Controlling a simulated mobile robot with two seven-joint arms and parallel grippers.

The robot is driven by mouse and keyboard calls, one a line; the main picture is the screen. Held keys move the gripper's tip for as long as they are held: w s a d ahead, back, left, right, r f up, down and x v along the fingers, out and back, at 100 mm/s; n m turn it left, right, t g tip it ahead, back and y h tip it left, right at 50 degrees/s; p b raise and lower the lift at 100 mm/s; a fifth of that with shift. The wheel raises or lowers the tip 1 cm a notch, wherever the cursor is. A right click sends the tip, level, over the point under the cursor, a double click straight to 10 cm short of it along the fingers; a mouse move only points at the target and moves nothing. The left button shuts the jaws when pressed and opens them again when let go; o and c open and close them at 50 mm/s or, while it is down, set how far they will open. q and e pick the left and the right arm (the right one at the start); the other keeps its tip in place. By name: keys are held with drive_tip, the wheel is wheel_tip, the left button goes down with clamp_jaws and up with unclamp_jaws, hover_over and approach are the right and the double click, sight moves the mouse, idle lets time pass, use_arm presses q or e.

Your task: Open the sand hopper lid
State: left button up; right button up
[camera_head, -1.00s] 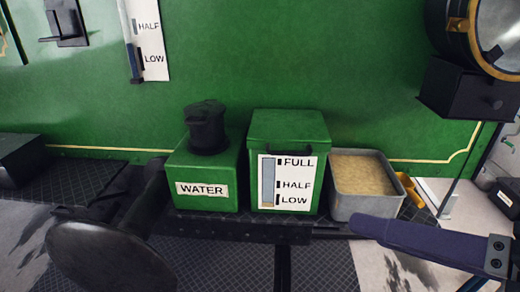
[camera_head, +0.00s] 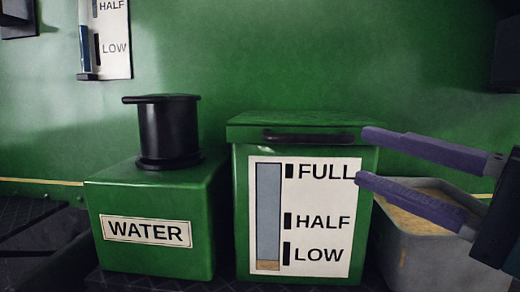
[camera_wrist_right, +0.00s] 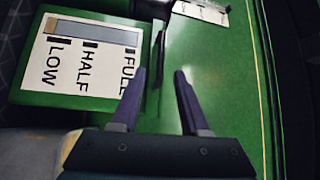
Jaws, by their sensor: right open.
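The sand hopper (camera_head: 240,215) is a green box with a FULL, HALF, LOW gauge on its front; sand shows only at the gauge's bottom. Its green lid (camera_head: 290,119) is closed flat. A black bar handle (camera_head: 308,137) runs along the lid's front edge. My right gripper (camera_head: 363,156) is open and empty, its purple fingers pointing left near the lid's front right corner. In the right wrist view, the open fingers (camera_wrist_right: 160,76) lie on either side of the line of the dark handle (camera_wrist_right: 157,48), which appears ahead of the tips. My left gripper is out of view.
A green WATER box (camera_head: 200,225) with a black filler cap (camera_head: 168,130) stands left of the hopper. A grey bin of sand (camera_head: 415,255) stands to the right, partly behind my gripper. A green wall (camera_head: 300,60) rises behind.

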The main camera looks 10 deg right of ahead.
sight(318, 141)
drive_tip(key=p+x, duration=0.1)
drive_tip(key=x, duration=0.8)
drive_tip(key=shift+s+a, duration=0.1)
clamp_jaws()
idle(1.2)
